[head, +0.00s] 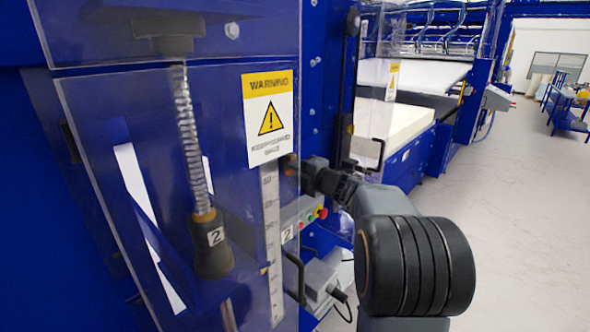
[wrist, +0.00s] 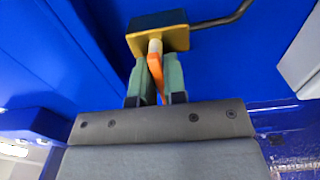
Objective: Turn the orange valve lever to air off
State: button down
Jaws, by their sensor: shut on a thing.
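The orange valve lever (wrist: 155,68) shows in the wrist view, running down from a pale stem under a brass-and-dark valve body (wrist: 158,38). My gripper (wrist: 156,82) has its two green fingers on either side of the lever and is shut on it. In the head view my gripper (head: 297,170) reaches to the blue machine column, just right of the warning sign. A small orange spot, likely the lever, shows at its tip there. Most of the valve is hidden by my gripper in that view. Any air-off marking cannot be made out.
A clear guard panel (head: 120,200) with a warning sign (head: 268,115) stands close left of my arm. Coloured push buttons (head: 310,217) and a grey box (head: 322,280) sit below the gripper. A dark pipe (wrist: 222,18) leaves the valve. Open floor (head: 520,190) lies to the right.

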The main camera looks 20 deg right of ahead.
jog(key=c, duration=1.2)
grip_release()
jog(key=b+v, duration=0.3)
jog(key=v, duration=1.1)
jog(key=shift+w, duration=0.1)
